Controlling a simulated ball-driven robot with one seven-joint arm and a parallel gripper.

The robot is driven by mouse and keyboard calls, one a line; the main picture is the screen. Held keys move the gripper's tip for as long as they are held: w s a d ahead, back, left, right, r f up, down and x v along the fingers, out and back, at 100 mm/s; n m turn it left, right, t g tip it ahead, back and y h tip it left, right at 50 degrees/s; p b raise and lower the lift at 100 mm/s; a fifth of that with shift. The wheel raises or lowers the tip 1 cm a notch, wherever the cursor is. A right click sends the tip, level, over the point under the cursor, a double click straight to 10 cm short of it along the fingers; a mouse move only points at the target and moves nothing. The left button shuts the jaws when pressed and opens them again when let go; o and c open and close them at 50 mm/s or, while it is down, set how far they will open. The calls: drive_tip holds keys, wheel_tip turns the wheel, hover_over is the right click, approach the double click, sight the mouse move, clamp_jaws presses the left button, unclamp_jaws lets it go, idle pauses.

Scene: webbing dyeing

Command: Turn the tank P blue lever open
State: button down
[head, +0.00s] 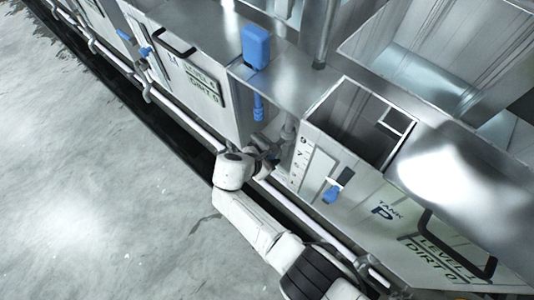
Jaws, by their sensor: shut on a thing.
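Tank P (372,222) is the metal tank at the right, marked "TANK P", "LEVEL 1" and "DIRT 0". A small blue lever (331,194) with a dark mount is on its front, beside a white scale strip. My gripper (272,149) is left of that lever and apart from it, near a grey vertical pipe in the gap between two tanks. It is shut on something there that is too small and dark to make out. A blue handle (258,108) hangs just above my gripper, below a blue box (256,47).
A second tank (200,85), marked "LEVEL 6" and "DIRT 0", stands at the left with its own blue lever (146,51). A pale pipe (185,122) runs low along the tanks. Black handles jut from the fronts. The grey floor (90,190) at the left is clear.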

drive_tip(key=shift+s+d+f+n+g+h, duration=0.1)
drive_tip(key=shift+s+d+n+g+h, duration=0.25)
drive_tip(key=shift+h, duration=0.15)
idle(0.3)
drive_tip(key=c, duration=1)
unclamp_jaws()
drive_tip(key=shift+s+a+r, duration=0.15)
drive_tip(key=shift+a+r, duration=0.1)
drive_tip(key=shift+r, duration=0.15)
drive_tip(key=p+v, duration=0.2)
drive_tip(key=v, duration=0.7)
drive_tip(key=shift+s+a+r, duration=0.2)
drive_tip(key=shift+a, duration=0.05)
